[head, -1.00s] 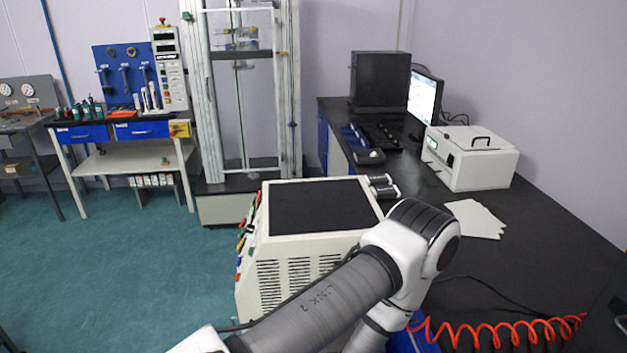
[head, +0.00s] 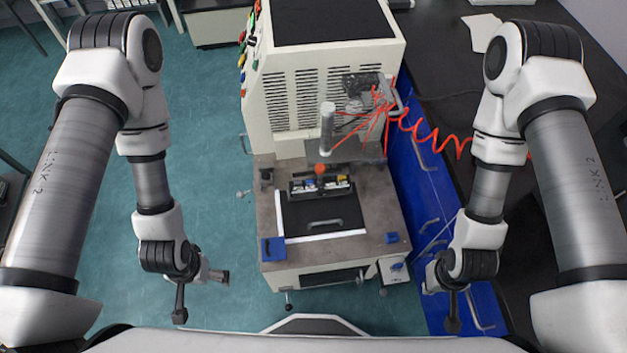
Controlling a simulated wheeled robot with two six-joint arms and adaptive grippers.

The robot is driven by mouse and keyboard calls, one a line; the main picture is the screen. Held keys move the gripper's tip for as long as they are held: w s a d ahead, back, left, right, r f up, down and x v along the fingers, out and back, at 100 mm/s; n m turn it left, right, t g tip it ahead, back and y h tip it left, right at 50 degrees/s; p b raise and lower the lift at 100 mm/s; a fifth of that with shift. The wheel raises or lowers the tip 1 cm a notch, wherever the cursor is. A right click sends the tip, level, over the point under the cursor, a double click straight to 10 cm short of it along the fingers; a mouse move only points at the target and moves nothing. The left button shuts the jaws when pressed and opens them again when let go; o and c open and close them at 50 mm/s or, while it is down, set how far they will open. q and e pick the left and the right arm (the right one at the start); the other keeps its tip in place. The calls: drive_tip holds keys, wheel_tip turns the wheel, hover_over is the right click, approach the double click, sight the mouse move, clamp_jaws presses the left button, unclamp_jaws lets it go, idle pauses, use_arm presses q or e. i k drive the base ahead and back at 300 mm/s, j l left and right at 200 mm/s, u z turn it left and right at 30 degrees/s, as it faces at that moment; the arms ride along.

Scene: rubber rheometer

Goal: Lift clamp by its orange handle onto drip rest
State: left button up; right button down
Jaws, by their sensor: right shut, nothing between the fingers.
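A small orange ball-like handle (head: 320,169) stands up at the middle of the rheometer's work deck. Below it is a dark block (head: 320,187) with blue and yellow parts; the clamp's outline is too small to make out. I cannot tell which part is the drip rest. My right gripper (head: 431,286) is shut and empty, to the right of the deck and well apart from the handle. My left gripper (head: 222,276) hangs left of the deck, over the floor, apart from everything; its fingers are too small to read.
The rheometer's cream cabinet (head: 322,84) rises behind the deck. A black plate with a white border (head: 335,235) lies in front of the block. A blue tray (head: 271,249) sits at the deck's front left corner. Coiled orange hose (head: 432,133) runs to the right.

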sight(327, 182)
drive_tip(key=k, duration=0.4)
drive_tip(key=j+z, duration=0.1)
drive_tip(key=z, duration=0.75)
drive_tip(key=k+j+z, duration=0.1)
drive_tip(key=z, duration=0.3)
drive_tip(key=j+z, duration=0.1)
drive_tip(key=z, duration=0.3)
drive_tip(key=k+j, duration=0.1)
drive_tip(key=j, duration=1.15)
drive_tip(key=k, duration=0.05)
